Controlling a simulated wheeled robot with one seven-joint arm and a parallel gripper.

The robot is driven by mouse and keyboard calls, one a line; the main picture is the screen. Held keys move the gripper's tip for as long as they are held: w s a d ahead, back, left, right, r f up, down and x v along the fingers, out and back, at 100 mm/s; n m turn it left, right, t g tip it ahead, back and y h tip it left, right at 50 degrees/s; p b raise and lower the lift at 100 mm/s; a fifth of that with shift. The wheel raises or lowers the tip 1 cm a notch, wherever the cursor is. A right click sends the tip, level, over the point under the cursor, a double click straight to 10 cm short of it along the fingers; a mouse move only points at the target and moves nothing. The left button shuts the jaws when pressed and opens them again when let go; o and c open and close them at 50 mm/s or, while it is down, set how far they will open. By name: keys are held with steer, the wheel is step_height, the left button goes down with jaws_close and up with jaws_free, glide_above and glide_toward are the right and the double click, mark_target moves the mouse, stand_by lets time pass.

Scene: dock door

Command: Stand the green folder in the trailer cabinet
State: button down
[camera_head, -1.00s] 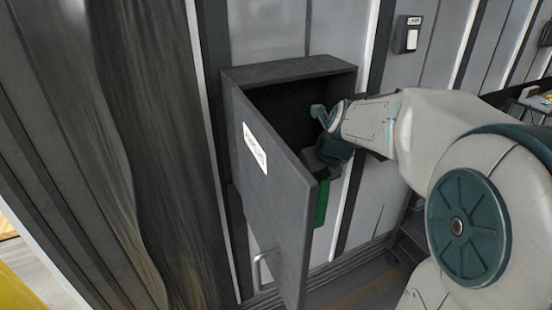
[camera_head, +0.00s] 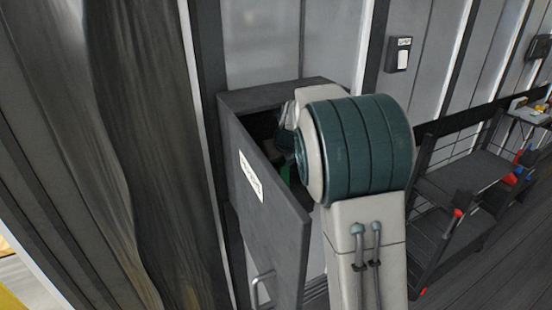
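The trailer cabinet (camera_head: 272,97) is a dark grey box on the wall. Its door (camera_head: 262,215) stands open toward me, with a white label and a metal handle low on it. My arm reaches into the cabinet's opening and hides most of the inside. A small patch of the green folder (camera_head: 286,172) shows between the door and my arm, at the cabinet's mouth. The end of my arm (camera_head: 284,138) is mostly hidden behind my own arm link. The gripper's fingers are not visible, so I cannot see whether they hold the folder.
A dark curtain-like panel (camera_head: 140,150) hangs at the left. A small switch box (camera_head: 398,54) is on the wall right of the cabinet. A dark shelf rack (camera_head: 470,185) with several items stands at the right. Open floor shows at the lower right.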

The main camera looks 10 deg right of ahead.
steer(key=shift+w+d+f, duration=0.1)
steer(key=shift+w+d, duration=0.05)
steer(key=shift+w, duration=0.15)
steer(key=shift+f, duration=0.15)
steer(key=c, duration=1.1)
jaws_free()
steer(key=v, duration=0.3)
steer(key=shift+w, duration=0.1)
steer(key=s+d+b, duration=0.1)
steer(key=s, duration=0.3)
steer(key=s+d+b, duration=0.1)
steer(key=s, duration=0.2)
steer(key=s+d, duration=0.1)
steer(key=s, duration=0.3)
steer(key=shift+s+d+b, duration=0.25)
steer(key=shift+s+b, duration=0.15)
